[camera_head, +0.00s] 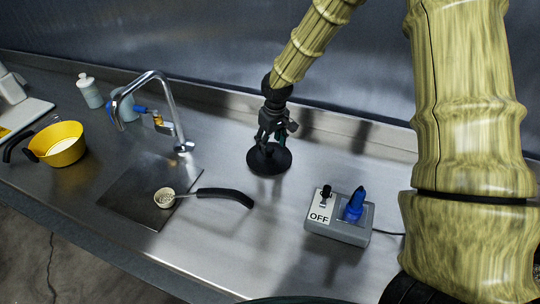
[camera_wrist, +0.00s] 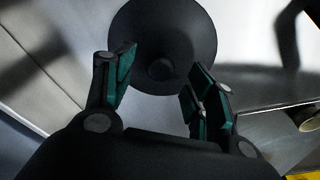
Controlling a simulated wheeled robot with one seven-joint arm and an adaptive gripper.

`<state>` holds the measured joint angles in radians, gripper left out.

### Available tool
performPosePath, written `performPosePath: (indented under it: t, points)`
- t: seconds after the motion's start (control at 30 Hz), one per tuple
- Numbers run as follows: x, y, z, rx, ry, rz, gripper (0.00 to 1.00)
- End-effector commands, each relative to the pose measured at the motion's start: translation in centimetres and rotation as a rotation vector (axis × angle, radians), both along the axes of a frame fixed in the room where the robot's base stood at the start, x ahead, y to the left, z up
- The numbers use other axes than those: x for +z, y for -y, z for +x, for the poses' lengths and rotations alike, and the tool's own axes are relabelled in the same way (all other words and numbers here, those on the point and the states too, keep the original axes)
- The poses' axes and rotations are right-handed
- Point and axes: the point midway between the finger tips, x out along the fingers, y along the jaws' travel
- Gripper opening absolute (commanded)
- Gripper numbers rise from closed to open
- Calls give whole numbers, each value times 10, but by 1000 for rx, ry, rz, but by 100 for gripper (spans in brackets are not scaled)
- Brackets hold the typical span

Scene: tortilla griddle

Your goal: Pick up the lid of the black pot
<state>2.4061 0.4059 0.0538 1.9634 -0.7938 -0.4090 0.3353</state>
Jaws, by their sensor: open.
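A round black disc with a central knob, which looks like the lid, lies on the steel counter in the head view (camera_head: 270,163). It also shows in the wrist view (camera_wrist: 165,30), with its knob (camera_wrist: 160,69) facing me. My gripper (camera_head: 274,138) is right above the disc and hides part of it. In the wrist view my gripper (camera_wrist: 161,66) is open, with the knob in the gap between its fingertips. I cannot tell whether the fingers touch the knob. No black pot can be made out clearly.
A grey switch box (camera_head: 340,222) marked OFF with a blue knob stands to the right. A ladle with a black handle (camera_head: 228,195) lies to the left by the sink and faucet (camera_head: 172,105). A yellow pan (camera_head: 62,148) is at far left. The wall is close behind.

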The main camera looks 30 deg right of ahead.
Motion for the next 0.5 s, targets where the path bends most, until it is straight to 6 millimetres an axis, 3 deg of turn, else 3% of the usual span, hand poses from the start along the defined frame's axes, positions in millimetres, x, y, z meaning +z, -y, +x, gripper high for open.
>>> performPosePath:
  t: [0.23,0.5]
  points:
    - [-24,-2,4,0,-3,0,56]
    - [-35,-2,5,0,-2,1,56]
